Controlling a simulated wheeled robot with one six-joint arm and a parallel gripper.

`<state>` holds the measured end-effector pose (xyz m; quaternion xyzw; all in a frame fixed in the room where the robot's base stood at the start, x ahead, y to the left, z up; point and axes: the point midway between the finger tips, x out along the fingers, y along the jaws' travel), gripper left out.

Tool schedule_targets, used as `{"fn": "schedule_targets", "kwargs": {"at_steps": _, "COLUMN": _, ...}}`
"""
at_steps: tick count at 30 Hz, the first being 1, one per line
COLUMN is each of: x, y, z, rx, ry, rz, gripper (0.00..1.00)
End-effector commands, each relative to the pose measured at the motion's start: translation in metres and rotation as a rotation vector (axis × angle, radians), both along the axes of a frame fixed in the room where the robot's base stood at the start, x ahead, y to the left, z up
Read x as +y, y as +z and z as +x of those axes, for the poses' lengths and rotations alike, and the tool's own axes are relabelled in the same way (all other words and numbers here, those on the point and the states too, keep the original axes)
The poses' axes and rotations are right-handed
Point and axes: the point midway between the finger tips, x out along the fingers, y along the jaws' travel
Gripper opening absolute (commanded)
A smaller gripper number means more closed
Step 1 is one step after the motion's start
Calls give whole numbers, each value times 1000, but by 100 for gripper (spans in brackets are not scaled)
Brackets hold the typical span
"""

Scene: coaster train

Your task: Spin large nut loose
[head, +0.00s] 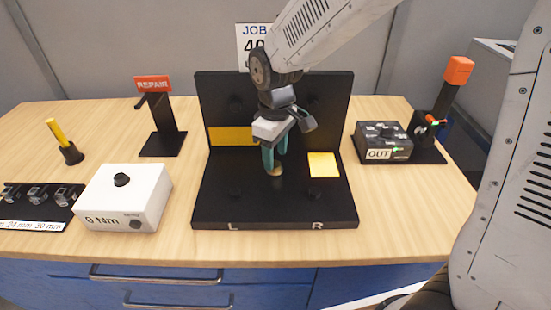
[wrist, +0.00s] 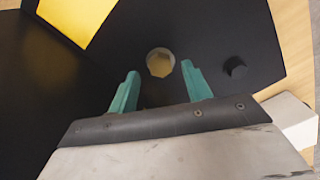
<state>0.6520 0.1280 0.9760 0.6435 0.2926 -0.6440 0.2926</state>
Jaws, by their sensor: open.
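A brass-coloured, many-sided large nut (wrist: 160,63) lies on the black base of the fixture, with a pale ring around it. It also shows in the head view (head: 275,172), partly hidden below my fingers. My gripper (head: 274,158) points down over it, with its two teal fingers apart. In the wrist view my gripper (wrist: 160,72) is open and empty, and the nut appears between and just beyond the fingertips. I cannot tell whether the tips reach down beside it. The black fixture (head: 225,205) has a base marked L and R and an upright back panel.
A white box (head: 125,198) reading 0 Nm stands left, beside a rack of sockets (head: 40,205). A REPAIR stand (head: 160,140) is behind it. A dark OUT box (head: 384,142) and an orange-topped post (head: 445,105) stand right. A black knob (wrist: 235,68) is near the nut.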

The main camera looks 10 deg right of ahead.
Motion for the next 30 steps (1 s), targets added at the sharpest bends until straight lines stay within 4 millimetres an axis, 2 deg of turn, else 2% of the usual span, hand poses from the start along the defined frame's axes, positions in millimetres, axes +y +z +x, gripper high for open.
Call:
{"fn": "schedule_targets", "kwargs": {"at_steps": 3, "x": 0, "y": 22, "z": 1, "rx": -4, "ry": 0, "rz": 2, "gripper": 49}}
{"fn": "schedule_targets", "kwargs": {"at_steps": 9, "x": 0, "y": 46, "z": 0, "rx": -1, "ry": 0, "rz": 0, "gripper": 49}}
{"fn": "schedule_targets", "kwargs": {"at_steps": 23, "x": 0, "y": 51, "z": -1, "rx": 6, "ry": -25, "rz": -3, "gripper": 49}}
{"fn": "schedule_targets", "kwargs": {"at_steps": 26, "x": -7, "y": 43, "z": -19, "rx": 60, "ry": -102, "rz": -26, "gripper": 49}}
{"fn": "schedule_targets", "kwargs": {"at_steps": 30, "x": -35, "y": 57, "z": -59, "rx": 92, "ry": -249, "rz": -47, "gripper": 49}}
